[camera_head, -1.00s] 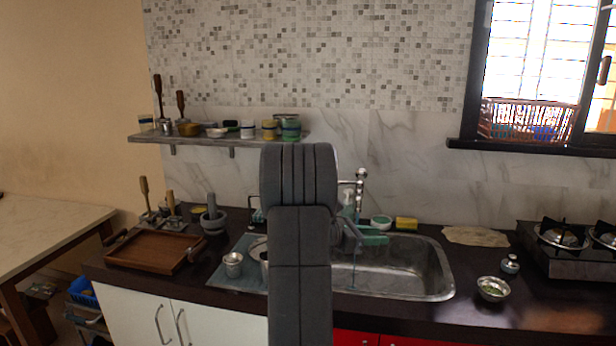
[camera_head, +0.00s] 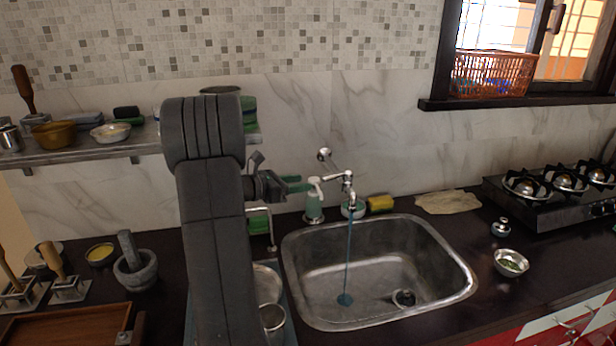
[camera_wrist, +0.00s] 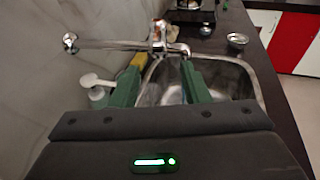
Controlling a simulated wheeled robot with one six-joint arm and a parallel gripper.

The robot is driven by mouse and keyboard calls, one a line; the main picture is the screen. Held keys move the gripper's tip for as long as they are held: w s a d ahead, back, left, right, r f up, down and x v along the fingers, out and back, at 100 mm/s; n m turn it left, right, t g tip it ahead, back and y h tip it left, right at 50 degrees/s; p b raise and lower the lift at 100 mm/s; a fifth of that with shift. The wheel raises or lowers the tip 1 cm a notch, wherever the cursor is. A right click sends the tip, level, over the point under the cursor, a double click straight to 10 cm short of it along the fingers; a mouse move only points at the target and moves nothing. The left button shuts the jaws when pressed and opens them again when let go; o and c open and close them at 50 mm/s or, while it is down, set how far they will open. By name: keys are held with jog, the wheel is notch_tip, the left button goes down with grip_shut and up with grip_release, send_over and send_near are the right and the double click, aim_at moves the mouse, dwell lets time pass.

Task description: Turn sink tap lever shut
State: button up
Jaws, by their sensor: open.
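The chrome tap (camera_head: 340,177) comes out of the marble wall above the sink, and a thin blue stream of water (camera_head: 347,255) runs from its spout into the steel basin (camera_head: 330,318). In the wrist view the tap pipe (camera_wrist: 120,44) runs from a round wall fitting to the spout, with an upright part near the spout that looks like the lever (camera_wrist: 158,32). My gripper (camera_head: 302,184) has green fingers and is left of the spout in the head view. In the wrist view my gripper (camera_wrist: 164,62) is open and empty, its fingers spread below the tap.
A soap dispenser (camera_head: 314,202) and a yellow sponge (camera_head: 380,203) stand behind the basin, close to the tap. A shelf (camera_head: 80,150) with bowls is at left. A gas stove (camera_head: 560,195) and a small metal bowl (camera_head: 511,263) are at right.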

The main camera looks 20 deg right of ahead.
aim_at(321, 179)
jog(key=x, duration=0.2)
jog(key=shift+w+d, duration=0.2)
jog(key=shift+d, duration=0.2)
jog(key=shift+x, duration=1.6)
jog(key=shift+w+d, duration=0.1)
